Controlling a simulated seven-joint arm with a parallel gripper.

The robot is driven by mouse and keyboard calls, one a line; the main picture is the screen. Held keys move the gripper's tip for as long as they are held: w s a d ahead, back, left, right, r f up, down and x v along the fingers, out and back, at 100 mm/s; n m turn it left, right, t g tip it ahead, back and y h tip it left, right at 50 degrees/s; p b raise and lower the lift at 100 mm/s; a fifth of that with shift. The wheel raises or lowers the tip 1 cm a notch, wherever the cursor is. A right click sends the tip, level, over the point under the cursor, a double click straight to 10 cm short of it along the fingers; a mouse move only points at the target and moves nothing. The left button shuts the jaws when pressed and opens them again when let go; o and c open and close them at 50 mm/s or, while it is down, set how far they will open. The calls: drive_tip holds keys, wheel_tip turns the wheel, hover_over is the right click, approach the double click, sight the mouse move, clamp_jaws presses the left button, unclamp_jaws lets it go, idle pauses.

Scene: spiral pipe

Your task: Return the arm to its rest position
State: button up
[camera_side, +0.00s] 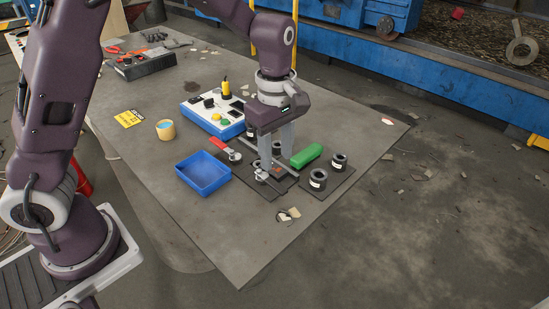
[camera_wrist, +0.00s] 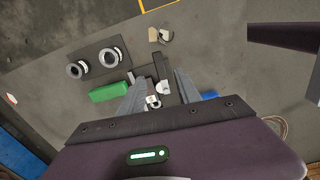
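My gripper (camera_side: 276,164) points down over the front part of the grey table (camera_side: 235,255), low above a dark fixture (camera_side: 282,184) with metal parts. In the wrist view, the two grey fingers of my gripper (camera_wrist: 159,78) stand apart with a clear gap. Dark bars of the fixture and a small pale part (camera_wrist: 153,101) show through that gap. No object is seen held. Whether the fingertips touch the fixture cannot be told.
A green block (camera_side: 307,156) and black rings (camera_side: 318,180) stand to the right. A blue tray (camera_side: 204,174) and red-handled clamp (camera_side: 224,148) are left. The table's front left is clear.

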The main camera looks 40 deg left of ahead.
drive_tip(key=s+a+r+m+t+h, duration=0.2)
drive_tip(key=s+r+m, duration=0.6)
drive_tip(key=s+r, duration=0.3)
drive_tip(key=s+a+r+m+t+y, duration=0.2)
drive_tip(key=s+a+m+t, duration=0.1)
drive_tip(key=s+m, duration=0.6)
drive_tip(key=s, duration=0.3)
